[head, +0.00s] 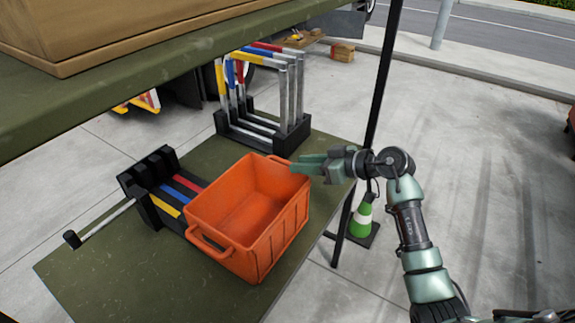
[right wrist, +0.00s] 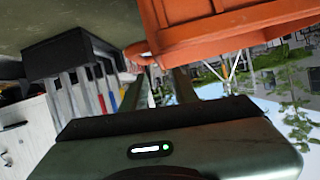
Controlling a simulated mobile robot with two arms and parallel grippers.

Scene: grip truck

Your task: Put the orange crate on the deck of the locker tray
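The orange crate (head: 262,246) is empty and stands upright on a lower olive-green surface (head: 110,275). It has a loop handle on its near left side. My right gripper (head: 297,165) is at the crate's far right corner, by the rim. In the right wrist view the crate (right wrist: 230,30) fills the top, with its handle in front of my fingers (right wrist: 168,85). The fingers look a little apart; I cannot tell whether they clamp the handle. My left gripper is not in view. No label shows which green surface is the locker tray.
A black rack with striped bars (head: 265,110) stands behind the crate. A black slotted block (head: 155,185) is close on its left. A higher olive-green shelf (head: 100,95) with a brown box (head: 120,25) overhangs the upper left. A dark post (head: 385,75) rises near my right arm.

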